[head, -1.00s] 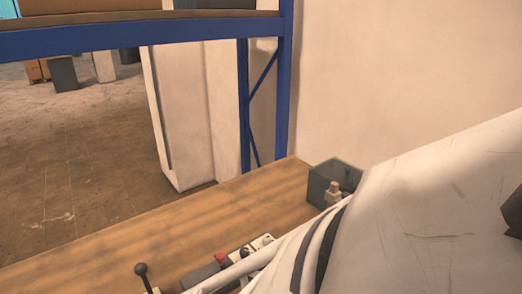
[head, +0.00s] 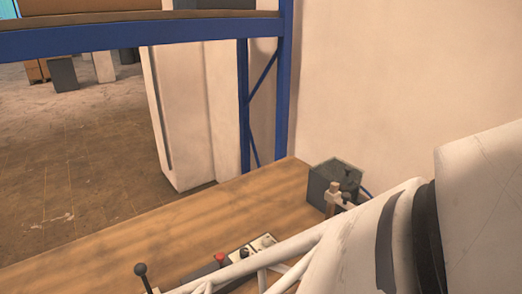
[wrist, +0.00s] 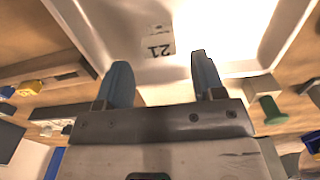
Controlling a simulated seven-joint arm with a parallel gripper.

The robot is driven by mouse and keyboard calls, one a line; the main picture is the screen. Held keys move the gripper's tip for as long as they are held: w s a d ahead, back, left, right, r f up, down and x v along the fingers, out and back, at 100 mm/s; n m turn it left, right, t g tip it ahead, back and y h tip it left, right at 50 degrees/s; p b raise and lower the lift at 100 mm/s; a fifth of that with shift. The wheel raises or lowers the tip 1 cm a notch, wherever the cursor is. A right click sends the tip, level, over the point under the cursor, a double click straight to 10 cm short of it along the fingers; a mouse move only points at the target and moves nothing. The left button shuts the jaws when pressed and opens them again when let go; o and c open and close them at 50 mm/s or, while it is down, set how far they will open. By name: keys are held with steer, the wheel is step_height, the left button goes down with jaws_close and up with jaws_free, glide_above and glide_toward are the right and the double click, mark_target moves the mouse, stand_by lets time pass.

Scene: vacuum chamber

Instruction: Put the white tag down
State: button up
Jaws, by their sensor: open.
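In the wrist view, the white tag (wrist: 158,42), with the number 21 on it in dark print, lies flat on a white tray-like surface (wrist: 95,28) with a raised rim. My gripper (wrist: 161,62) is open, its two blue-grey fingers well apart. The tag shows beyond the gap between the fingertips, and no finger touches it in the picture. Its height above the surface is hard to tell. In the head view my white arm hides the gripper, the tag and the white surface.
The wooden bench (head: 130,235) carries a dark box (head: 325,180) at its far corner, a black-knobbed lever (head: 141,270) and a small red-buttoned control box (head: 222,262). In the wrist view a green knob (wrist: 272,108) is right of the gripper. A blue shelf frame (head: 285,90) stands behind.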

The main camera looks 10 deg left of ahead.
step_height(320, 180, up, 9)
steer(key=shift+r, duration=0.15)
stand_by(0.4)
stand_by(0.6)
steer(key=w+d+r+m+t, duration=0.1)
steer(key=w+d+r+m, duration=0.15)
steer(key=w+d, duration=0.55)
steer(key=w+d+r+m, duration=0.2)
steer(key=w+d+r, duration=0.1)
steer(key=w+d, duration=0.55)
steer(key=s+d+r+m, duration=0.1)
steer(key=d+r+m, duration=0.1)
steer(key=d, duration=0.9)
steer(key=s+d+r+m+t, duration=0.1)
steer(key=d+r+m, duration=0.1)
steer(key=d, duration=0.9)
steer(key=shift+d+r+t, duration=0.15)
steer(key=shift+d+t, duration=0.1)
steer(key=shift+t, duration=0.05)
steer(key=shift+w, duration=0.1)
stand_by(1.0)
